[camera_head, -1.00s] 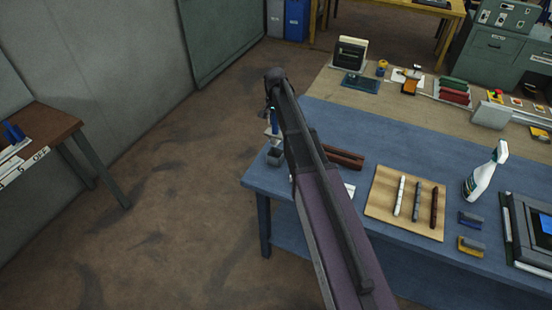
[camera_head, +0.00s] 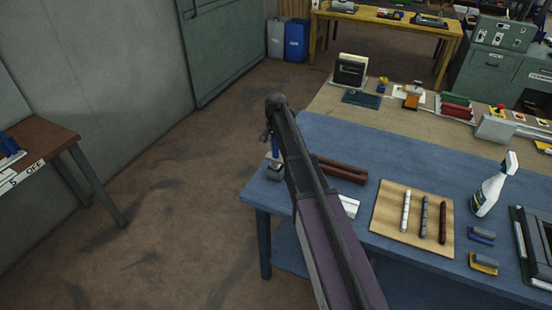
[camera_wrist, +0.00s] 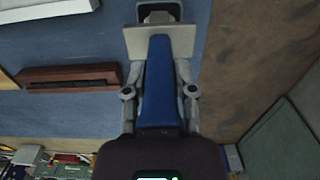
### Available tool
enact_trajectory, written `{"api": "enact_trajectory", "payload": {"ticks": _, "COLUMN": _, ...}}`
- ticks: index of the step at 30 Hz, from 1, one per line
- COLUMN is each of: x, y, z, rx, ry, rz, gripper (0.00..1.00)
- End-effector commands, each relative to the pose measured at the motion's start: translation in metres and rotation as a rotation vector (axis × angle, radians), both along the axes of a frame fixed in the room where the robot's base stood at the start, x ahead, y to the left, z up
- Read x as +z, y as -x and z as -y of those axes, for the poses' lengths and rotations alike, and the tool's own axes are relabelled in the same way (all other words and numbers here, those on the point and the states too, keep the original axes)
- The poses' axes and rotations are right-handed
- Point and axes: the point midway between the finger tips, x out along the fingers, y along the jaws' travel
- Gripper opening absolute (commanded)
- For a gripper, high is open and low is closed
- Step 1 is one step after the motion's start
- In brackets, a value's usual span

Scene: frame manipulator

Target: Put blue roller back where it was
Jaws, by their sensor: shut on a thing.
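The blue roller shows in the wrist view as a long blue handle (camera_wrist: 158,85) with a pale grey plate-like part and a metal frame beyond it. My gripper (camera_wrist: 159,100) has a finger on each side of the handle and is shut on it. In the head view my arm hides most of the gripper. A bit of the blue handle (camera_head: 275,148) shows left of the arm, with a grey part (camera_head: 275,173) below it at the blue table's (camera_head: 390,150) left end. I cannot tell whether the roller touches the table.
A dark red-brown bar (camera_head: 343,170) and a white piece (camera_head: 349,206) lie close right of my arm. A wooden board (camera_head: 385,218) with three sticks, a spray bottle (camera_head: 492,187) and blue and yellow blocks (camera_head: 484,263) stand further right. Open floor is left of the table.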

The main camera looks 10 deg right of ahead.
Motion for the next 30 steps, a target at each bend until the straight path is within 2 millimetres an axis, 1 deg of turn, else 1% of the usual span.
{"api": "enact_trajectory", "payload": {"ticks": 1, "x": -0.005, "y": 0.0, "z": 0.0, "rx": 0.0, "ry": 0.0, "rz": 0.0, "gripper": 0.0}}
{"api": "enact_trajectory", "payload": {"ticks": 3, "x": -0.006, "y": 0.0, "z": 0.0, "rx": 0.0, "ry": 0.0, "rz": 0.0, "gripper": 0.0}}
{"api": "enact_trajectory", "payload": {"ticks": 17, "x": -0.007, "y": 0.0, "z": 0.001, "rx": -0.001, "ry": 0.0, "rz": 0.0, "gripper": 0.0}}
{"api": "enact_trajectory", "payload": {"ticks": 20, "x": -0.012, "y": 0.0, "z": 0.001, "rx": -0.001, "ry": 0.0, "rz": 0.0, "gripper": 0.0}}
{"api": "enact_trajectory", "payload": {"ticks": 30, "x": -0.039, "y": 0.0, "z": 0.001, "rx": -0.002, "ry": 0.0, "rz": 0.0, "gripper": 0.0}}
